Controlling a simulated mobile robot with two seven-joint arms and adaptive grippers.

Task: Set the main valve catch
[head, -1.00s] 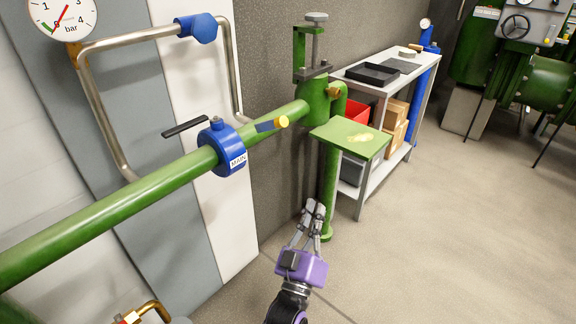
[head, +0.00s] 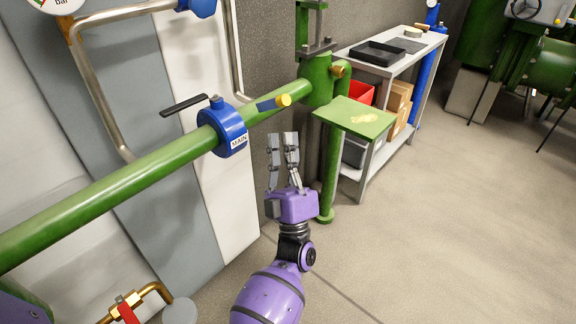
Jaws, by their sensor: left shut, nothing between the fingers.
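The main valve (head: 226,128) is a blue round body on the sloping green pipe, with a white MAIN label. Its black lever (head: 184,104) points out to the left. Just right of the valve, a flat blue piece (head: 266,105) with a yellow round tip (head: 284,100) lies along the pipe; it may be the catch. My left gripper (head: 283,136) is shut and empty, fingers pointing up. In the picture it is right of the valve and below the yellow tip, with no contact visible. My right gripper is out of view.
A green post with a small green table (head: 357,117) stands right of the gripper. Behind it is a grey shelf bench with a black tray (head: 377,53).

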